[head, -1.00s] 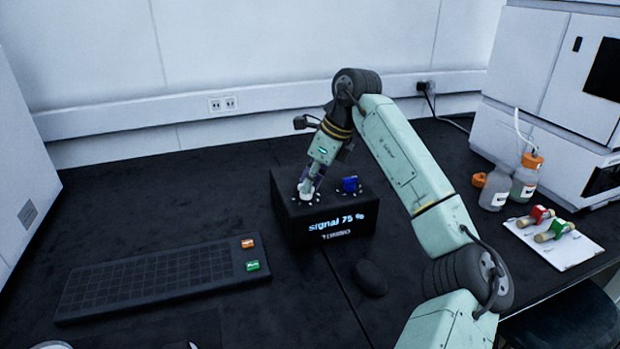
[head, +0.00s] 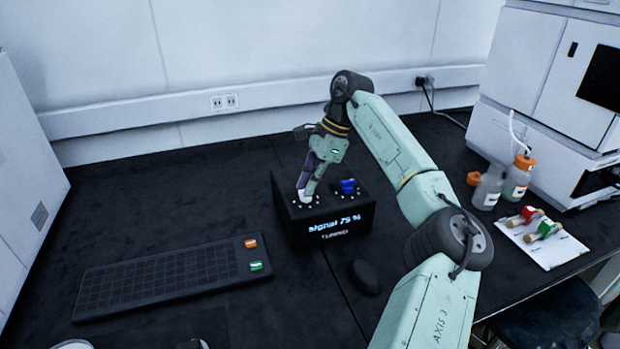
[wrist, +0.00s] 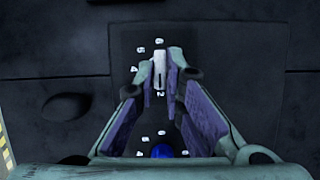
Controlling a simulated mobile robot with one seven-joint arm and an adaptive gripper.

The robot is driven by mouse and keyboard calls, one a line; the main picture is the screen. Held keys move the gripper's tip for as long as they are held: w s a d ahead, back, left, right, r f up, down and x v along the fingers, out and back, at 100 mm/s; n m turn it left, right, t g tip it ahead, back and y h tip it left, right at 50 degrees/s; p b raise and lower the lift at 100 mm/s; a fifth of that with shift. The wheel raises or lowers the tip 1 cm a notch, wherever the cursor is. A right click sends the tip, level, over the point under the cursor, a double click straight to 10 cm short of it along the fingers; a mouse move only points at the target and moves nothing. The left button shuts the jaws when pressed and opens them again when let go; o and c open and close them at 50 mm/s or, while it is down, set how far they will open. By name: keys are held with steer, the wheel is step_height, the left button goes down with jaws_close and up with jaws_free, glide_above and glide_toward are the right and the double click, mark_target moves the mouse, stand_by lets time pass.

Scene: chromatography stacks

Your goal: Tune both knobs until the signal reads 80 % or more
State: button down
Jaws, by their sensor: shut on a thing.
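The black tuning box (head: 310,228) stands on the dark bench, its front display reading "signal 75 %" with "TUNING" below. The white knob (head: 305,198) is on the left of its top; in the wrist view the white knob (wrist: 159,75) sits between the fingertips, with white numbers around its dial. My gripper (head: 306,190) points down at it from above and is shut on it; it also shows in the wrist view (wrist: 160,72). The blue knob (head: 347,187) is on the right of the top, free of the gripper; it shows partly in the wrist view (wrist: 162,151).
A keyboard (head: 165,278) with orange and green keys lies left of the box. A dark mouse (head: 365,276) lies in front. Bottles (head: 487,188) and a white card (head: 562,250) with red and green vials stand at right.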

stand_by(0.3)
steer(key=c, duration=1.7)
jaws_free()
steer(key=v, duration=1.2)
steer(key=shift+w, duration=0.1)
